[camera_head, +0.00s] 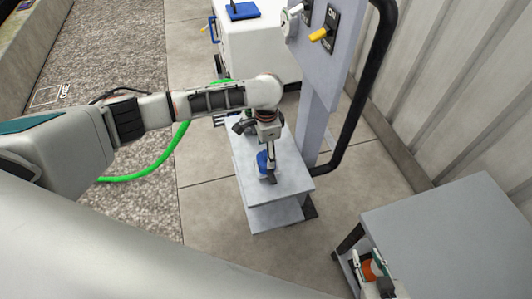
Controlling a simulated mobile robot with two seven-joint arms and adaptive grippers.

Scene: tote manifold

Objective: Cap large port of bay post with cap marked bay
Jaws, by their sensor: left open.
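The bay post (314,110) is a grey-blue upright with a panel at the top of the view. A round white fitting (291,20) and a yellow handle (321,34) on a dark plate sit on that panel; I cannot read which port is which. A blue object (263,159), perhaps a cap, stands on the low grey stand (288,184). My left gripper (269,176) is open, pointing down right at the blue object and partly covering it. My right gripper (370,265) is at the bottom edge with something orange between its fingers.
A black curved rail (374,90) runs down beside the post. A grey table (450,230) fills the lower right. A white cabinet (258,50) with a blue item on top stands behind. A green hose (160,165) crosses the floor. A corrugated wall (460,90) bounds the right.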

